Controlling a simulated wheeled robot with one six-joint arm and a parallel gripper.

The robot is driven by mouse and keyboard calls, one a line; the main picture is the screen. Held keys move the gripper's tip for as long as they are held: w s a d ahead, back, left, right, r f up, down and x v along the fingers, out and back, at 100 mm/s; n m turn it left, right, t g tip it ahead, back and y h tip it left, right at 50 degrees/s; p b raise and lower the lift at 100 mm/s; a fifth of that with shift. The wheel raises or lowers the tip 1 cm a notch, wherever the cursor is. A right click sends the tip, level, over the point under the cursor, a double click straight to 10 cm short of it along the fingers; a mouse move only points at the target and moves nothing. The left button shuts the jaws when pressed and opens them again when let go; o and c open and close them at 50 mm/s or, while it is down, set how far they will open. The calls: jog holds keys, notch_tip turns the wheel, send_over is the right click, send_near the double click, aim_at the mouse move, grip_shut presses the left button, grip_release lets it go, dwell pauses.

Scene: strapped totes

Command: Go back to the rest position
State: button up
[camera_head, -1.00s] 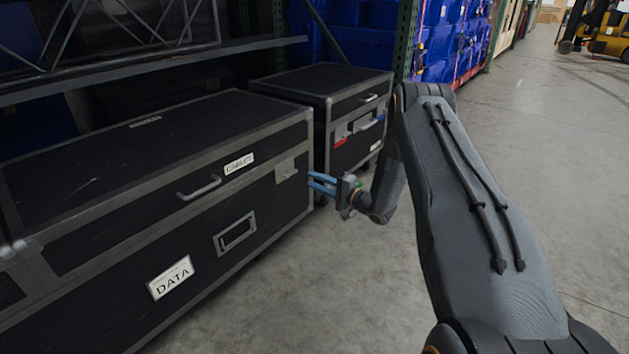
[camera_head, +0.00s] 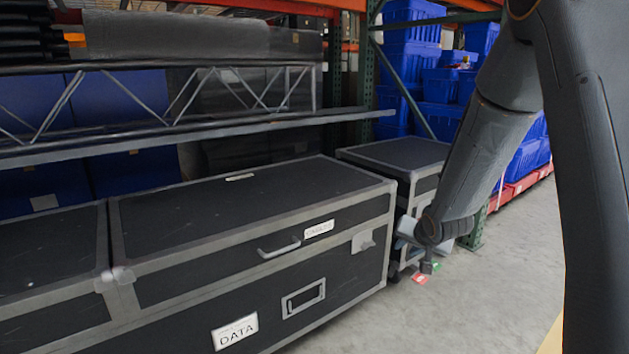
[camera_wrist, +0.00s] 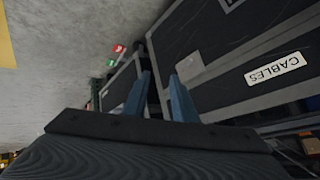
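My gripper (camera_wrist: 160,75) shows in the wrist view as two blue fingers. They stand apart with nothing between them. In the head view my arm comes down from the upper right, and its wrist end hangs in front of the smaller black case (camera_head: 400,150). My wrist hides much of that case's front, and the fingers are hard to make out there. The large black case (camera_head: 255,205) with grey edges, a handle and a DATA label stands to the left. Its CABLES label (camera_wrist: 276,70) shows in the wrist view. No object is in my grip.
A red tag (camera_head: 420,279) and a green tag (camera_head: 435,266) show low by the smaller case. A metal shelf (camera_head: 180,135) with a truss overhangs the cases. Blue totes (camera_head: 410,40) stand behind at right. Bare concrete floor (camera_head: 480,300) lies in front.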

jog(key=s+a+r+n+g, duration=0.1)
jog(key=s+a+n+g, duration=0.2)
jog(key=s, duration=1.1)
jog(key=s+a+r+n+g, duration=0.1)
jog(key=s+a+n+g, duration=0.15)
jog(key=s, duration=1.15)
jog(key=s+a+r+n+g+y, duration=0.1)
jog(key=s+a+r+n+g, duration=0.15)
jog(key=s+a, duration=0.65)
jog(key=s+a+r+n+g, duration=0.1)
jog(key=s+a+r+n, duration=0.3)
jog(key=a, duration=0.8)
jog(key=d+r+m+p, duration=0.3)
jog(key=d+r+p, duration=0.7)
jog(key=p, duration=0.6)
jog(key=s+d+r+m+h+p, duration=0.1)
jog(key=d+r+m+p, duration=0.3)
jog(key=d+r+p, duration=0.6)
jog(key=shift+s+d+r+p, duration=0.15)
jog(key=shift+s+r+p, duration=0.15)
jog(key=shift+r+p, duration=2.5)
jog(key=shift+f+p, duration=0.3)
